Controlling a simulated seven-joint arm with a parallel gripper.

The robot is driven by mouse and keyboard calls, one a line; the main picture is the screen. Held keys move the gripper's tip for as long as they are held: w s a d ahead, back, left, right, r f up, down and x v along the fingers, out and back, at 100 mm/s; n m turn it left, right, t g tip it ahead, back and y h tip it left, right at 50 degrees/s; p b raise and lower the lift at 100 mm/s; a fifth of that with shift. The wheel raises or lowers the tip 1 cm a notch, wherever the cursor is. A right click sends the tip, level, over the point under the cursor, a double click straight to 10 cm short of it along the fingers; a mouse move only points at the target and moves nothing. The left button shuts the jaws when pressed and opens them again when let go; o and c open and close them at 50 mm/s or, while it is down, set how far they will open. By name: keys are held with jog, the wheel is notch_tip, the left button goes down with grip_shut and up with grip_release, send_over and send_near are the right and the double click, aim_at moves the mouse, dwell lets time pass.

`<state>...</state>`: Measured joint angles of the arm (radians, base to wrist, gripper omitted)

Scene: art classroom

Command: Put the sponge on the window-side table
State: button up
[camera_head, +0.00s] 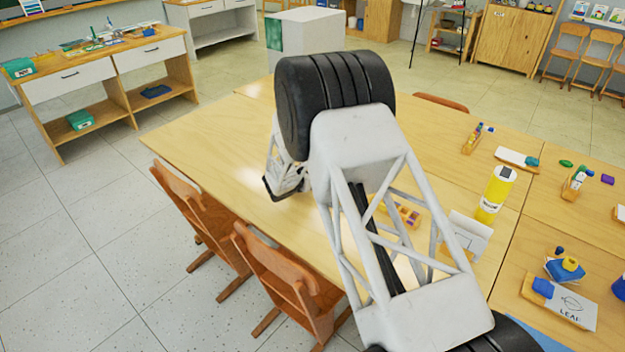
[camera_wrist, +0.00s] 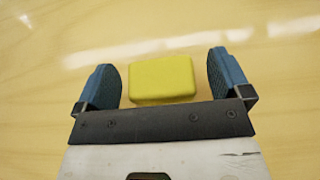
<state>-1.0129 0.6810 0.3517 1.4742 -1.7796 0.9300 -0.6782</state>
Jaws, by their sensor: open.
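A yellow sponge (camera_wrist: 161,80) lies on the pale wooden tabletop (camera_wrist: 45,60) in the wrist view. My gripper (camera_wrist: 161,66) is open, with one blue-padded finger on each side of the sponge. A gap shows between the sponge and each finger, so neither touches it. In the head view my gripper (camera_head: 283,186) is low over the left part of the large wooden table (camera_head: 215,120), partly hidden by my arm. The sponge is hidden in the head view. I cannot tell which table is the window-side one, as no window shows.
A yellow bottle (camera_head: 494,195), a small wooden tray (camera_head: 473,138) and blue paint items (camera_head: 565,268) stand on the tables at right. Two wooden chairs (camera_head: 290,275) line the near left edge. A workbench (camera_head: 105,75) stands at the left across clear floor.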

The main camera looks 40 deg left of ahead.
jog(key=shift+w+f, duration=0.1)
jog(key=shift+w, duration=0.05)
jog(key=shift+c, duration=0.4)
jog(key=c, duration=1)
jog(key=shift+r, duration=0.8)
notch_tip(320, 180, up, 2)
jog(key=shift+r, duration=0.1)
jog(key=s+d, duration=0.3)
jog(key=d, duration=0.1)
jog(key=s+d+r, duration=0.1)
jog(key=s+d, duration=0.6)
jog(key=d, duration=0.1)
jog(key=shift+s+r, duration=0.15)
jog(key=shift+s, duration=0.05)
